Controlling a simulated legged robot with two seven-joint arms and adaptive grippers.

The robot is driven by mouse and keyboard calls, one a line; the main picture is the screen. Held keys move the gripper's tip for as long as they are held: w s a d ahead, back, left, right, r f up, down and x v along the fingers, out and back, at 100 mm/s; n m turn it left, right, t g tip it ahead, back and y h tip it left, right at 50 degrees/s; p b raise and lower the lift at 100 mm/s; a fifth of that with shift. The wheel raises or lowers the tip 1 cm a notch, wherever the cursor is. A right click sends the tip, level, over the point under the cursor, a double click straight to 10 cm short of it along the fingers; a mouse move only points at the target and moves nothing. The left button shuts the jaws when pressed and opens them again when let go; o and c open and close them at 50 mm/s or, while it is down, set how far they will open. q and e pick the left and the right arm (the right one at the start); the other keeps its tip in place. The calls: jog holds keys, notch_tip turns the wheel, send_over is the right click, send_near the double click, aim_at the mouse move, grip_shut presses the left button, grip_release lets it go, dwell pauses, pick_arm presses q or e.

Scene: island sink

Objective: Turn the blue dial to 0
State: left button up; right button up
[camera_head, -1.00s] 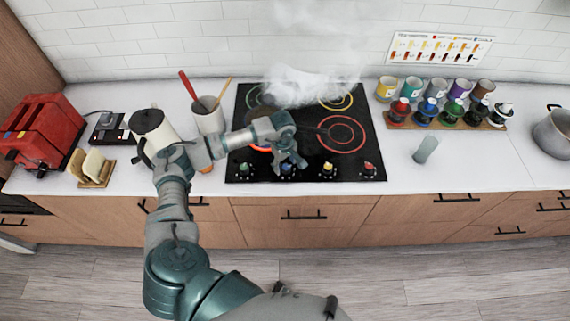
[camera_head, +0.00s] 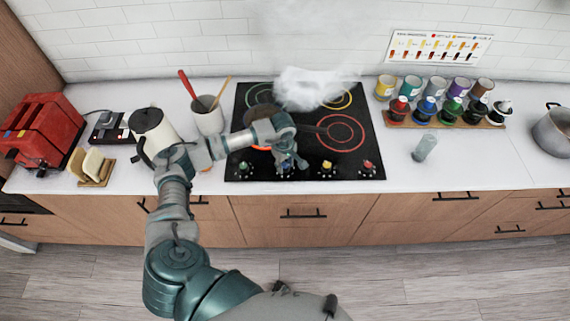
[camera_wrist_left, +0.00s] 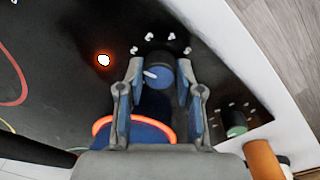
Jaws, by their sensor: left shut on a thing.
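The blue dial (camera_head: 287,174) is on the front edge of the black cooktop (camera_head: 240,130), second from the left in the row of knobs. In the left wrist view the blue dial (camera_wrist_left: 158,78) sits between the two fingers, with a white pointer mark toward its left side and white marks around it on the black panel. My left gripper (camera_head: 290,164) reaches down over the dial and is shut on it; the fingers also show in the left wrist view (camera_wrist_left: 159,80). The gripper hides part of the dial in the head view. My right gripper is not in view.
Beside the blue dial are a green dial (camera_head: 244,168), a yellow dial (camera_head: 327,168) and a red dial (camera_head: 368,168). White smoke (camera_head: 308,88) hangs over the back burners. A kettle (camera_head: 150,130) and a utensil cup (camera_head: 208,118) stand left of the cooktop.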

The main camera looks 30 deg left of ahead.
aim_at(286, 165)
pick_arm(q)
jog(key=n+b, duration=0.1)
jog(key=n, duration=0.2)
jog(key=shift+w+a, duration=0.1)
jog(key=n+b, duration=0.1)
jog(key=n, duration=0.3)
jog(key=shift+n+b, duration=0.35)
jog(key=shift+n, duration=0.05)
jog(key=n, duration=0.4)
jog(key=shift+y+b, duration=0.3)
jog(key=shift+b, duration=0.05)
jog(key=shift+n, duration=1.8)
jog(key=shift+r, duration=0.1)
jog(key=o, duration=1.2)
jog(key=shift+c, duration=0.2)
notch_tip(286, 165, up, 12)
jog(key=shift+d+f, duration=0.2)
